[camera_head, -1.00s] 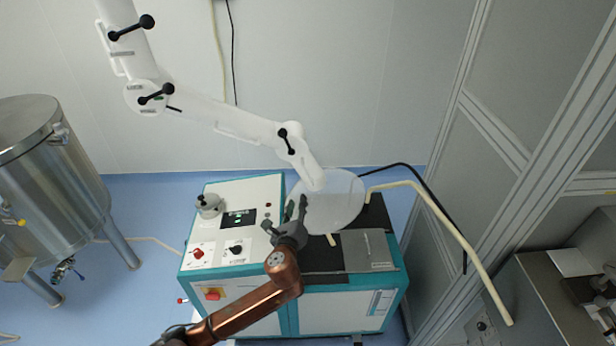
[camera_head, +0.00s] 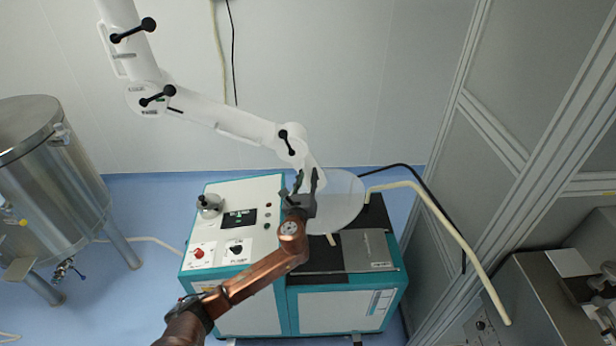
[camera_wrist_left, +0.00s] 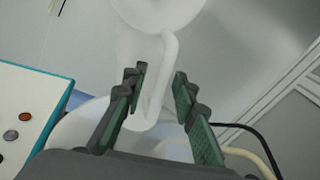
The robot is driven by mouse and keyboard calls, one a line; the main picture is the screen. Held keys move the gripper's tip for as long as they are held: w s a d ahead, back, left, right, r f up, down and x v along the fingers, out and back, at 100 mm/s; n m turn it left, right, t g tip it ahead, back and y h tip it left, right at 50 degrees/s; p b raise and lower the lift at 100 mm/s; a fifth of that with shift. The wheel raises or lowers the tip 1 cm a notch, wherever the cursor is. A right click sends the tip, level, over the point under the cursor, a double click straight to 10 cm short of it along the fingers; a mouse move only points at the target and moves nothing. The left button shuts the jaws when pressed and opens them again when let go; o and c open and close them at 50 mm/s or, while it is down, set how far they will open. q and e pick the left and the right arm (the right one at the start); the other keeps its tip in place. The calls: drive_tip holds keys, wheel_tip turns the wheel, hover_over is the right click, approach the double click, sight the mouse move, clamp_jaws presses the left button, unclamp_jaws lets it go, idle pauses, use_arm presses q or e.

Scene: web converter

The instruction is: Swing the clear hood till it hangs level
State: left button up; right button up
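The clear hood (camera_head: 343,205) is a round translucent disc at the lower end of a jointed white extraction arm (camera_head: 225,118), above the teal and white machine. My left gripper (camera_head: 305,183) is at the hood's left side, just below the arm's end, and covers part of the hood. In the left wrist view, its two fingers (camera_wrist_left: 158,78) are spread apart on either side of a white bar handle (camera_wrist_left: 168,60). I cannot tell whether either finger touches it. The hood's pale edge (camera_wrist_left: 78,128) shows at the lower left there. My right gripper is not in view.
The machine (camera_head: 240,190) stands below, with knobs and a small display. A pale hose (camera_head: 445,225) and a black cable run on its right. A steel tank (camera_head: 45,185) stands at the left. Grey panels (camera_head: 540,90) border the right.

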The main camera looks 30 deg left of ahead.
use_arm(q)
drive_tip(key=shift+c, duration=0.4)
clamp_jaws()
